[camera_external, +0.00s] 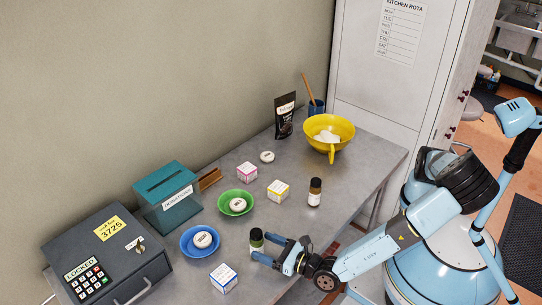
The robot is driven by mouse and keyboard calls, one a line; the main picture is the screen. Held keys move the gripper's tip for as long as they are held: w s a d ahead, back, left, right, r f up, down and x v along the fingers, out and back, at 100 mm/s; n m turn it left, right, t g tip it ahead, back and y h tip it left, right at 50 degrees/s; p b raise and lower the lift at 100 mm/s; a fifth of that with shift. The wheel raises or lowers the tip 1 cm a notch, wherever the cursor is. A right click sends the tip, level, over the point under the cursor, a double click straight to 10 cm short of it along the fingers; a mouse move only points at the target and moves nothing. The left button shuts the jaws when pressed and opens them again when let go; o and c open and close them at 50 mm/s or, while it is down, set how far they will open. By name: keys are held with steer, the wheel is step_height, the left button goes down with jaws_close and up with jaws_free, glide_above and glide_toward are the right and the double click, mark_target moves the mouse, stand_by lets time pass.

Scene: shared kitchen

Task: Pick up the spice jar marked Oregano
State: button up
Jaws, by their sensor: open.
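Two dark-capped jars stand upright on the grey table. One jar (256,242), with a green band near its top, is close to my gripper at the table's front. The other, a brown jar (315,192) with a pale label, stands farther right, apart from my gripper. The writing on both is too small to read, so I cannot tell which is Oregano. My gripper (266,248) is open, with its fingertips at the green-banded jar. I cannot tell whether they touch it. The lower part of that jar is partly hidden by a finger.
Small boxes (278,190), a green bowl (222,208), a blue bowl (187,247) and a yellow bowl (345,127) stand on the table (345,220). A teal box (165,190) and a grey safe (120,285) are at the left. Free room lies around the brown jar.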

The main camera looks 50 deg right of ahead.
mark_target(252, 239)
steer(key=shift+a+r+x, duration=0.1)
steer(key=shift+r+x, duration=0.05)
steer(key=shift+x, duration=1.15)
steer(key=shift+a+r+x, duration=0.1)
steer(key=shift+x, duration=1.25)
steer(key=shift+s, duration=0.1)
steer(key=shift+c, duration=0.3)
steer(key=c, duration=1.1)
